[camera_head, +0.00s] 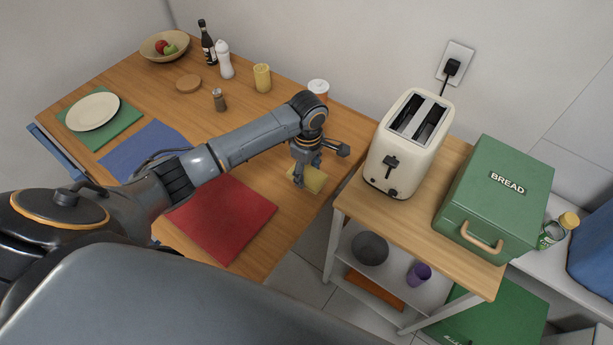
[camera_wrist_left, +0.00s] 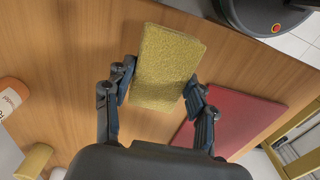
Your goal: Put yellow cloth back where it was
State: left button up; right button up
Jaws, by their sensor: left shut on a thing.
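The yellow cloth (camera_head: 315,180) is a folded, block-like pad at the right end of the wooden table (camera_head: 140,75). My left gripper (camera_head: 306,172) points down and is shut on it. In the left wrist view the cloth (camera_wrist_left: 166,66) sits between the two fingers of the left gripper (camera_wrist_left: 158,92), and its far end sticks out past the fingertips. I cannot tell whether the cloth touches the tabletop. My right gripper is not in view.
A red mat (camera_head: 226,215) lies left of the cloth, partly under my arm. A white and orange container (camera_head: 318,88) and yellow cup (camera_head: 262,78) stand behind. A cart with a toaster (camera_head: 408,140) and green bread box (camera_head: 492,195) stands to the right.

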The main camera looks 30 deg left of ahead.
aim_at(306, 177)
pick_arm(q)
jog(key=shift+w+a+f, duration=0.15)
jog(key=shift+w+f, duration=0.05)
jog(key=shift+f, duration=0.05)
notch_tip(306, 177, down, 4)
jog(key=shift+w+a+r, duration=0.15)
jog(key=shift+r, duration=0.05)
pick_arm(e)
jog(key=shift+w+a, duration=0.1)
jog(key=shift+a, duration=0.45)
pick_arm(q)
jog(key=shift+f, duration=0.15)
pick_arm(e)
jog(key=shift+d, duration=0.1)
pick_arm(q)
jog(key=o, duration=1.1)
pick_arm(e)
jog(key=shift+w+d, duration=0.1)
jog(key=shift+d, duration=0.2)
pick_arm(q)
notch_tip(306, 177, up, 12)
jog(key=shift+r, duration=0.2)
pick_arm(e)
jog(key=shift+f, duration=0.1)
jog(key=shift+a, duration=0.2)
